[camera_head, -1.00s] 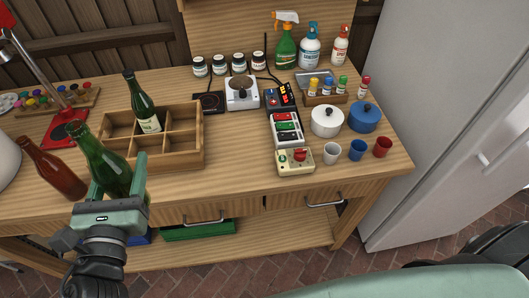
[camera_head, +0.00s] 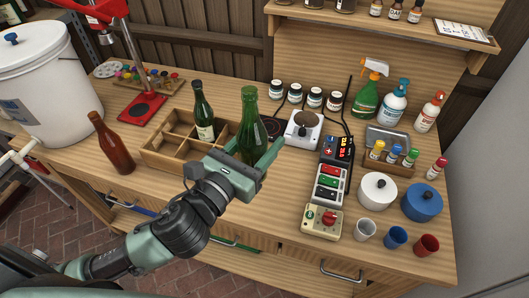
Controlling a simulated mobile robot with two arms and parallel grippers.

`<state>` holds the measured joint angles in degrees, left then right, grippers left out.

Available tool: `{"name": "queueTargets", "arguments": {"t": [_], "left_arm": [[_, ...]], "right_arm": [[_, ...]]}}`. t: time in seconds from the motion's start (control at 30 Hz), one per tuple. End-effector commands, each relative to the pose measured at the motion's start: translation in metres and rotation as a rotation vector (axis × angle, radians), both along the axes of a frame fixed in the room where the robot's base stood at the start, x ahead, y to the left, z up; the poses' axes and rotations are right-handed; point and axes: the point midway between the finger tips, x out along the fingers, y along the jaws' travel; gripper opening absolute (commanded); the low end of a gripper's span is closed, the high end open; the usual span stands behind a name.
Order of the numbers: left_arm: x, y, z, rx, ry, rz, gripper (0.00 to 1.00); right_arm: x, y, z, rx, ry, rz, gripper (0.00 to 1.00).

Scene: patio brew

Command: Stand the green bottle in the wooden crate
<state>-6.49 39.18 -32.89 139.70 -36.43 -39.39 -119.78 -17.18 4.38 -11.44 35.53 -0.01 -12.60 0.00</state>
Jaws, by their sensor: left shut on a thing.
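My left gripper (camera_head: 262,160) is shut on the green bottle (camera_head: 247,132) and holds it upright. The bottle overlaps the right end of the wooden crate (camera_head: 162,157) in the picture; its base is hidden behind my gripper, so I cannot tell whether it is inside the crate or above it. A darker green bottle with a pale label (camera_head: 203,112) stands in a crate compartment. The front right part of the crate is hidden by my gripper. My right gripper is not in view.
A brown bottle (camera_head: 112,145) stands left of the crate, near a red press stand (camera_head: 143,108) and a white bucket (camera_head: 45,85). A white hot plate (camera_head: 304,132), a button panel (camera_head: 331,182) and pots (camera_head: 377,190) fill the right. Bare tabletop (camera_head: 280,190) lies right of my gripper.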

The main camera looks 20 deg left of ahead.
Motion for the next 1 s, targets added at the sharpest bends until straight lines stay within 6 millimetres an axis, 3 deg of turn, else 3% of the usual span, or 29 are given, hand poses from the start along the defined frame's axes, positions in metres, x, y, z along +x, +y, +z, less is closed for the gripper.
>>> {"name": "queueTargets", "arguments": {"t": [0.03,0.4,0.77,1.0], "left_arm": [[0.0,0.0,-0.016,-0.002,0.003,0.004,0.0],[0.0,0.0,-0.098,-0.003,0.0,0.003,0.0],[0.0,0.0,-0.127,-0.003,-0.002,0.001,0.0],[0.0,0.0,-0.159,-0.002,-0.001,0.002,0.0]], "right_arm": [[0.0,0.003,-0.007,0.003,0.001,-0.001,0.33],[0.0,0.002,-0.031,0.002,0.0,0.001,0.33],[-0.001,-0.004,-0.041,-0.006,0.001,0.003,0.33],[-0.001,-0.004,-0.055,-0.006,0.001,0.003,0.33]]}}
